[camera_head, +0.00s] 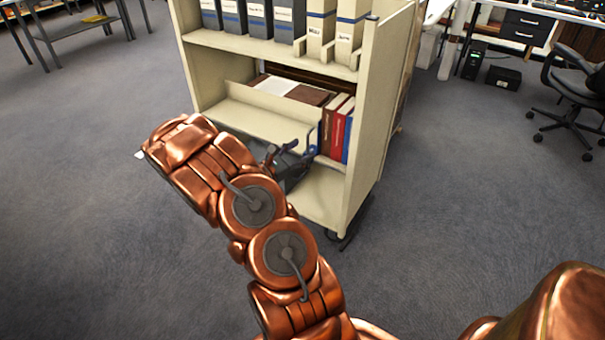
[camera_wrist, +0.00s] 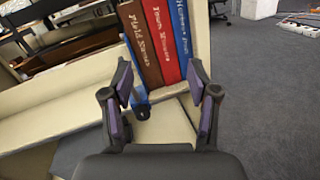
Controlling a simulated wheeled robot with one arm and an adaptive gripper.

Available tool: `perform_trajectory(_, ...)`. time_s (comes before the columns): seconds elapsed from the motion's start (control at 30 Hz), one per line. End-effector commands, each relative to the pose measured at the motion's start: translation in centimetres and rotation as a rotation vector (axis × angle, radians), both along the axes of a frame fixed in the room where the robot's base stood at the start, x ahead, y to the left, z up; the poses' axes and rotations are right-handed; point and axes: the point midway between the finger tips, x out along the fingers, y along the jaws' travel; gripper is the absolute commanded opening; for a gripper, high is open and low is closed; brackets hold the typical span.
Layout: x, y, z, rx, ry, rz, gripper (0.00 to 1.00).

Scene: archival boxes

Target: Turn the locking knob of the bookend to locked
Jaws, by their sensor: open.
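The bookend (camera_wrist: 138,88) shows in the wrist view as a narrow blue upright piece at the left side of a row of books. A small dark knob (camera_wrist: 141,110) sits low at its front; which way the knob is turned is too small to tell. My gripper (camera_wrist: 160,88) is open and empty, its two purple-padded fingers apart. The knob lies between the fingers in the picture, nearer the left one, and no contact shows. In the head view my gripper (camera_head: 290,152) is at the front of the cart's lower shelf, and my arm hides part of it.
Brown (camera_wrist: 139,40), red (camera_wrist: 161,40) and blue (camera_wrist: 182,35) books stand on the lower shelf of the cream cart (camera_head: 370,120). The cart's side panel rises close to their right. Flat items lie further left. Binders (camera_head: 285,18) stand above. The floor around is clear.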

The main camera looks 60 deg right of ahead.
Motion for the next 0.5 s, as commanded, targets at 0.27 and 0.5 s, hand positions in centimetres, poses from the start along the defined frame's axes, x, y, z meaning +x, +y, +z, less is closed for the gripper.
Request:
perform_trajectory(0.27,3.8,-1.5,-11.6,0.043,0.157,0.18,0.6)
perform_trajectory(0.5,5.1,-1.6,-15.2,0.063,0.199,0.247,0.6)
